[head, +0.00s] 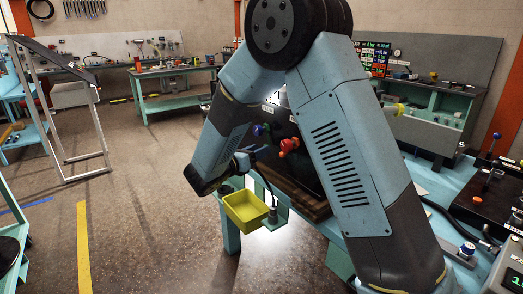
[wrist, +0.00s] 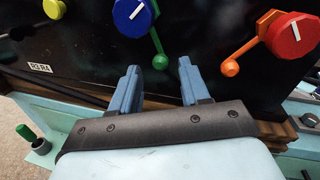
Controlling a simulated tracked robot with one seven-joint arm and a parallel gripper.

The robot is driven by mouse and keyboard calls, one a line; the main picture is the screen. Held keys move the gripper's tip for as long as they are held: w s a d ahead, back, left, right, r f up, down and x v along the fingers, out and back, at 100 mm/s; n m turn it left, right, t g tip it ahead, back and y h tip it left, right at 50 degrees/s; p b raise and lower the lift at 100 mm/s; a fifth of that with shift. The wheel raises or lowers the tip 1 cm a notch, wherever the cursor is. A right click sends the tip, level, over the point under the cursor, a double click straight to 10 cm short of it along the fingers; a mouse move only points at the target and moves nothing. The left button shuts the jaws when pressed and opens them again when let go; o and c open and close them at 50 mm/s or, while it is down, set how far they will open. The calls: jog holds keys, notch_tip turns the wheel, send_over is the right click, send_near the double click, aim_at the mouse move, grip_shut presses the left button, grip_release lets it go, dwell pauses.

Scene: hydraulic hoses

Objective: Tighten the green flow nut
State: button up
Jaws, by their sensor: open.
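In the head view my arm hides much of the panel, and I cannot make out the green part.
A red knob (wrist: 292,35) with an orange lever (wrist: 238,60) is on the panel's right. A green-handled item (wrist: 25,132) stands in a cup at the lower left. A yellow tray (head: 245,207) is below my wrist. Open floor lies to the left.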

jog(key=shift+x, duration=0.95)
jog(key=shift+c, duration=0.4)
grip_shut()
